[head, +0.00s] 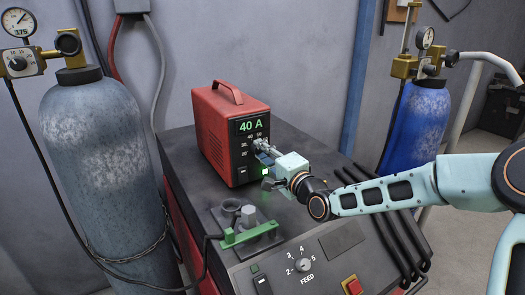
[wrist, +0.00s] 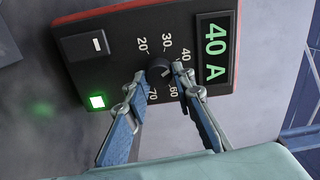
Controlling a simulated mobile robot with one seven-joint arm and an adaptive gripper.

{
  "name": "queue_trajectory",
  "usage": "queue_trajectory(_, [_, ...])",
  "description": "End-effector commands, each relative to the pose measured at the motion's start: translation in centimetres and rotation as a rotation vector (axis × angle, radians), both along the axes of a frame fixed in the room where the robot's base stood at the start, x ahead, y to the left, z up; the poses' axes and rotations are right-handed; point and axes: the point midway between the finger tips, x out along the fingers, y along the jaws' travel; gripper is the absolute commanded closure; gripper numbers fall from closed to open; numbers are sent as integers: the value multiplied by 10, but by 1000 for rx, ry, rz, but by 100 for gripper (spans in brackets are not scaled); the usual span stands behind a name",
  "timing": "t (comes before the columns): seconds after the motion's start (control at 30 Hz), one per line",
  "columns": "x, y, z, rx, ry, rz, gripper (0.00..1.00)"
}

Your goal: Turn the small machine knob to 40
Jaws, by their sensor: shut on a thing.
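The small machine is a red box (head: 212,128) with a black front panel, standing on the dark cabinet top. Its green display (head: 246,126) reads 40 A, and the display also shows in the wrist view (wrist: 215,50). The small black knob (wrist: 159,68) sits among printed numbers from 20 to 70. My gripper (head: 262,150) is at the panel, and in the wrist view its two fingers (wrist: 160,84) are on either side of the knob, shut on it. The fingers partly hide the dial, and I cannot make out the knob's pointer. A green light (wrist: 97,101) glows on the panel.
The cabinet (head: 300,215) carries a FEED dial (head: 303,265), a red button (head: 352,285) and a green-handled clamp (head: 248,234). Several black cables (head: 385,215) hang at its right. A grey cylinder (head: 95,160) stands left, a blue one (head: 416,125) right.

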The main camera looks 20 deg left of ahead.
Motion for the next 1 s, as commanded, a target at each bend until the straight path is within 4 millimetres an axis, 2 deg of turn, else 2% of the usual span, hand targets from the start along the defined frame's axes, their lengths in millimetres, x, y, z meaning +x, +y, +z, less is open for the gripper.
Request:
queue_trajectory(0.3, [0,-1,-1,64,76,-1,100])
queue_trajectory(0.77, [0,0,-1,71,85,0,100])
queue_trajectory(0.8, [0,0,-1,71,85,0,76])
queue_trajectory(0.93, [0,0,-1,71,84,0,62])
queue_trajectory(1.0, [0,0,-1,71,84,0,60])
